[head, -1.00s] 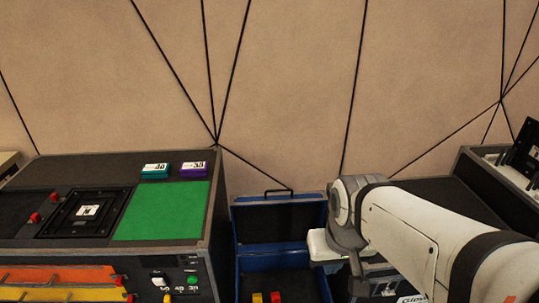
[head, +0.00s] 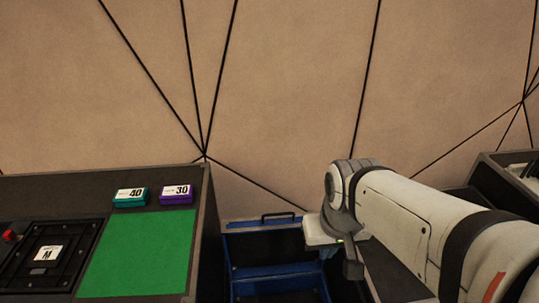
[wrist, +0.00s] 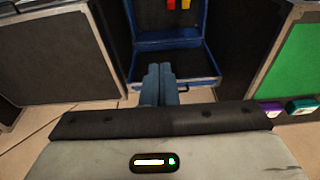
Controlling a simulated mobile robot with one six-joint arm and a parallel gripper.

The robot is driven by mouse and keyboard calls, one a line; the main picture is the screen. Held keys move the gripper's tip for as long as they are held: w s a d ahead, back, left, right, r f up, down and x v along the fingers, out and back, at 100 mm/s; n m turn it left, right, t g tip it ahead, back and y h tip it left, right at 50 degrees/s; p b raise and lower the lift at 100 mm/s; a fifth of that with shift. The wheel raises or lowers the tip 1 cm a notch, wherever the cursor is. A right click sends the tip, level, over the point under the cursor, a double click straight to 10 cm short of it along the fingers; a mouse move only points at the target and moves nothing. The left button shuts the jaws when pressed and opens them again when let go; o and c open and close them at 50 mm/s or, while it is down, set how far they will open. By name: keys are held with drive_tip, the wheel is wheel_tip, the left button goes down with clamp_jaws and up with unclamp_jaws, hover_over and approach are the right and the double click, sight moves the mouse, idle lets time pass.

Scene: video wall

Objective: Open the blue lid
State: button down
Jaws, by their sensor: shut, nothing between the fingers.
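The blue lid (head: 234,246) belongs to a blue case with a dark inside. In the head view the lid stands raised at the back of the case, with a dark handle (head: 281,216) on its top edge. The wrist view shows the opened lid (wrist: 190,62) below the case body (wrist: 150,14). My gripper (wrist: 158,68) shows there with its two blue-grey fingers shut together and empty. The fingers overlap the lid in the picture; whether they touch it I cannot tell. In the head view my arm hides the case's right side.
A red block (wrist: 171,4) and a yellow block (wrist: 184,5) lie in the case. A grey cabinet (head: 210,190) stands left of it with a green panel (head: 140,250), a teal box (head: 130,197) and a purple box (head: 177,194). Another dark cabinet (head: 485,180) is at the right.

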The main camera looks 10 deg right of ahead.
drive_tip(key=shift+w, duration=0.15)
drive_tip(key=b, duration=1.6)
hover_over(282, 218)
drive_tip(key=shift+d+f, duration=0.15)
drive_tip(key=shift+f, duration=15.35)
